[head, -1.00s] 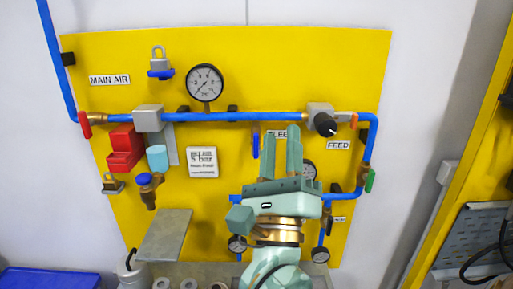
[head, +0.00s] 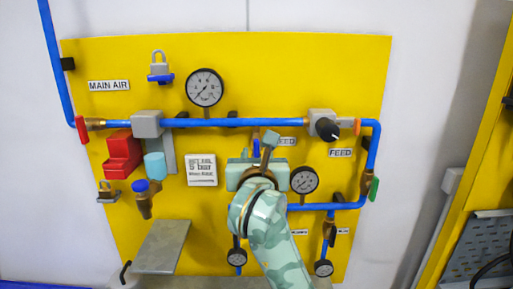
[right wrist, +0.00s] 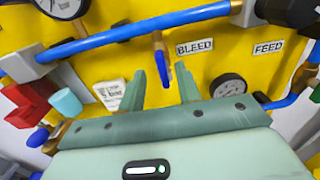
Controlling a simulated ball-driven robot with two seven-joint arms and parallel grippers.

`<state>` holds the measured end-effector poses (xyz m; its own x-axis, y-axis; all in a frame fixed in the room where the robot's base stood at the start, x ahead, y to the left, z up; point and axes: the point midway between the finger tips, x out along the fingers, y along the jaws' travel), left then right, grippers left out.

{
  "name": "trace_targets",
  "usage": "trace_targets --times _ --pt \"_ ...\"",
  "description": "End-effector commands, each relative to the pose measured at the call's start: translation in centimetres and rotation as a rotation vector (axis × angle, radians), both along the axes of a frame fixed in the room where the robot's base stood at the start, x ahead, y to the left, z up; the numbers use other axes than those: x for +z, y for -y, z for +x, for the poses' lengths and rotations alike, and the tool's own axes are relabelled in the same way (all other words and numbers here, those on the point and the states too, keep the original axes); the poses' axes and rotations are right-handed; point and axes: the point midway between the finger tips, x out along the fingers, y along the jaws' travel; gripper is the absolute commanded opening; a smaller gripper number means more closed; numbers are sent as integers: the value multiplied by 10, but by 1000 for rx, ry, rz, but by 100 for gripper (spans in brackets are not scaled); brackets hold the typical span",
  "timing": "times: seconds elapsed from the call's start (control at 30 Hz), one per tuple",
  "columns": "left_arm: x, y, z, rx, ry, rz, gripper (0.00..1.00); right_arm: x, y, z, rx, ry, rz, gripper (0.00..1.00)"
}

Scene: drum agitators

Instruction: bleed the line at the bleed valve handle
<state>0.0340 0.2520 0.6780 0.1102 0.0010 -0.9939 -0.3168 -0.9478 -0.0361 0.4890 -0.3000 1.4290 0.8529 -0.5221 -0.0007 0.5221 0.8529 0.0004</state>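The bleed valve handle is a small blue lever (right wrist: 166,68) hanging below the blue pipe, left of the BLEED label (right wrist: 195,47) in the right wrist view. In the head view its blue top (head: 256,146) shows just above my right gripper (head: 257,160), which hides the rest. In the right wrist view my right gripper (right wrist: 162,80) is open, its two fingers pointing at the panel. The lever appears between the fingertips, nothing is gripped, and I cannot tell how far ahead it is. My left gripper is not in view.
The blue main pipe (head: 240,122) runs across the yellow panel (head: 300,70) above the gripper. A gauge (head: 304,180) sits close to its right. A white sign (head: 202,170), red block (head: 123,155) and cyan cup (head: 155,165) are to the left. A grey shelf (head: 163,245) juts out at lower left.

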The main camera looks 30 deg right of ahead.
Motion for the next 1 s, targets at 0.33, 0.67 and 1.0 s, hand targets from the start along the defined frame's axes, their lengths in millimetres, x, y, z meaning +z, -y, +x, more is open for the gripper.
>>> trace_targets --times 0.33,0.67,1.0 --pt "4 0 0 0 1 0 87 0 30 49 -1 0 0 34" --pt "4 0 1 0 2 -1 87 0 33 53 -1 1 1 34" --pt "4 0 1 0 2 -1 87 -1 33 53 0 1 1 0"
